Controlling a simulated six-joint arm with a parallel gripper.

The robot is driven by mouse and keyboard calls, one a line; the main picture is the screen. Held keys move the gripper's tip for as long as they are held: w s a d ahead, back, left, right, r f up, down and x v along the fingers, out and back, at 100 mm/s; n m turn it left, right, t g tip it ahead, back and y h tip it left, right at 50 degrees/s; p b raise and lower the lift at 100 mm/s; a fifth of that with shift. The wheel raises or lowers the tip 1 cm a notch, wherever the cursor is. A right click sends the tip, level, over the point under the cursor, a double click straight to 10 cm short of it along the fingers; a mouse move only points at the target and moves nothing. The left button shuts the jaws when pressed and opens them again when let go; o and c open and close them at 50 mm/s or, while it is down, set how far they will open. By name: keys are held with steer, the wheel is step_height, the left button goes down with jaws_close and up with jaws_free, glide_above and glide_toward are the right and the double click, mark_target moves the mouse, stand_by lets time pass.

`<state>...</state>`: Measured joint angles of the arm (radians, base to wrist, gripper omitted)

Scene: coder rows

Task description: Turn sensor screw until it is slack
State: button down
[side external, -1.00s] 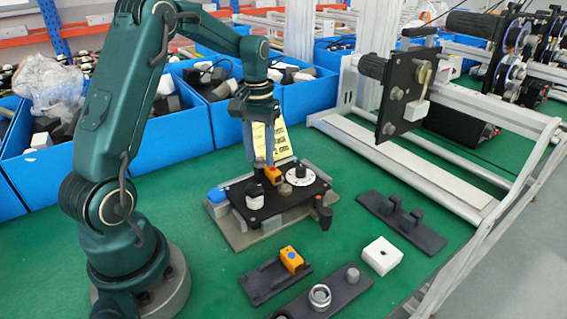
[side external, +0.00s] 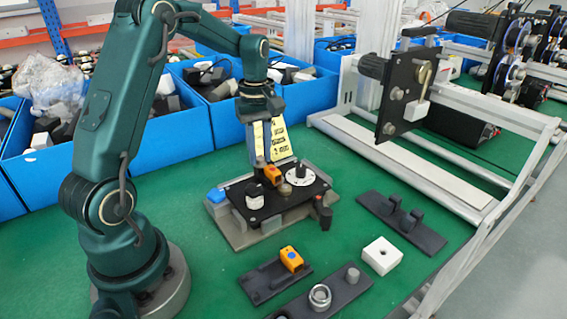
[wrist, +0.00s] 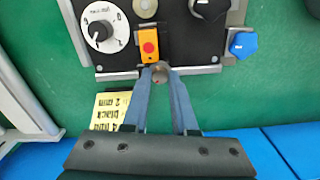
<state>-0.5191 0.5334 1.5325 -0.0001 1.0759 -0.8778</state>
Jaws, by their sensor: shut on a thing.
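The orange sensor block (side external: 272,174) sits on the back part of the black plate (side external: 262,212). In the wrist view the orange sensor block (wrist: 149,45) has a red round spot. Behind it at the plate's edge is a small round brownish screw head (wrist: 162,77), which I take for the sensor screw. My gripper (wrist: 160,70) is shut on this screw, one finger on each side of it. In the side view my gripper (side external: 267,163) points down just behind the orange block, which hides the screw there.
A yellow label sheet (side external: 279,140) is behind. Blue bins (side external: 170,140) line the back.

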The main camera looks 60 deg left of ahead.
stand_by(0.3)
steer(key=n, duration=0.4)
steer(key=shift+n, duration=0.4)
steer(key=n, duration=0.5)
steer(key=shift+r+n, duration=0.1)
steer(key=shift+n, duration=0.3)
steer(key=c, duration=0.8)
jaws_free()
steer(key=shift+c, duration=0.2)
